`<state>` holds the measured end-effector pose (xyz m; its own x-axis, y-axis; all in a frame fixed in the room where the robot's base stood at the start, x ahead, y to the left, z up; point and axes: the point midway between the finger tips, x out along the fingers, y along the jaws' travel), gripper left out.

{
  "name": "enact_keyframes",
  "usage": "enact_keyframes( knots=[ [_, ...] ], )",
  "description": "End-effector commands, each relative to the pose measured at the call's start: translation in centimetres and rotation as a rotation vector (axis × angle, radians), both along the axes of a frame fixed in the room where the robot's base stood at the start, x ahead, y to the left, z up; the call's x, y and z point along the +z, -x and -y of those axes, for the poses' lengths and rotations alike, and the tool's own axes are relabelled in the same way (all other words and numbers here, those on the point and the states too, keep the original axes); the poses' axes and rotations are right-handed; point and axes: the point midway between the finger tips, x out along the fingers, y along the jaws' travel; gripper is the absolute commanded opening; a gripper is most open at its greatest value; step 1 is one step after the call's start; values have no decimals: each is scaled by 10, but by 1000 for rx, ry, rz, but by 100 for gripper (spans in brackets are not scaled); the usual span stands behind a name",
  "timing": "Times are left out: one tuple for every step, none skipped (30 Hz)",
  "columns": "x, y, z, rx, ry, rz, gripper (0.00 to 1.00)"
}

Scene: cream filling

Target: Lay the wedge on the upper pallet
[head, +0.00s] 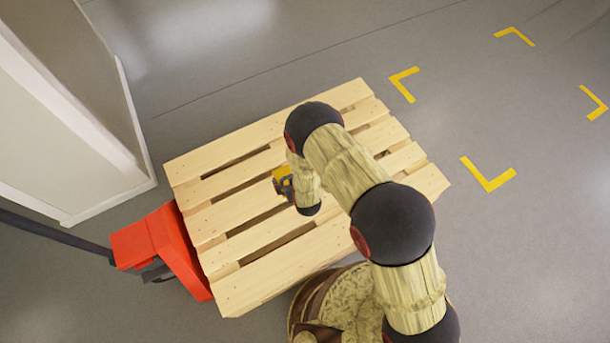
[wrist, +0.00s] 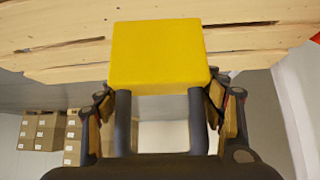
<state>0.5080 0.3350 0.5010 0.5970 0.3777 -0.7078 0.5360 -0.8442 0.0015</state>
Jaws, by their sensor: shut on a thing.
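The wedge (head: 282,173) is a small yellow block. In the wrist view the wedge (wrist: 158,55) fills the upper middle, showing a flat, nearly square face. My gripper (head: 285,187) is shut on it, with a finger at each side of its lower edge in the wrist view. The wooden pallet (head: 262,272) lies below my arm in the head view, and the wedge is over its middle slats. The pallet (wrist: 60,28) also crosses the top of the wrist view. I cannot tell whether the wedge touches it, or whether another pallet lies beneath.
A red pallet jack (head: 165,245) stands at the pallet's left end, its dark handle reaching left. A pale wall or cabinet (head: 70,150) rises at the left. Yellow corner marks (head: 488,178) outline clear floor at the right. Cardboard boxes (wrist: 42,130) show in the wrist view.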

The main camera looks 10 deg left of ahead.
Motion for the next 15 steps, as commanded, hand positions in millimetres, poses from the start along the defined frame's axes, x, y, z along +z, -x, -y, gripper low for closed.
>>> enact_keyframes(
  knots=[
    [-7,7,-14,24,-1,1,27],
    [-10,10,-20,35,-2,1,27],
    [-13,14,-27,47,-2,1,27],
    [-16,17,-31,54,-1,0,27],
    [-18,19,-35,62,-1,0,27],
    [-20,22,-39,69,-2,1,27],
    [-21,23,-41,73,-1,0,27],
    [-23,23,-42,75,-2,0,27],
    [-25,23,-42,78,-2,0,27],
    [-27,22,-40,78,-1,0,27],
    [-29,20,-38,78,-1,0,27],
    [-33,17,-32,77,-1,0,27],
    [-35,13,-27,76,-2,0,27],
    [-39,10,-22,76,-1,0,27],
    [-43,4,-15,75,-2,1,27]
  ],
)
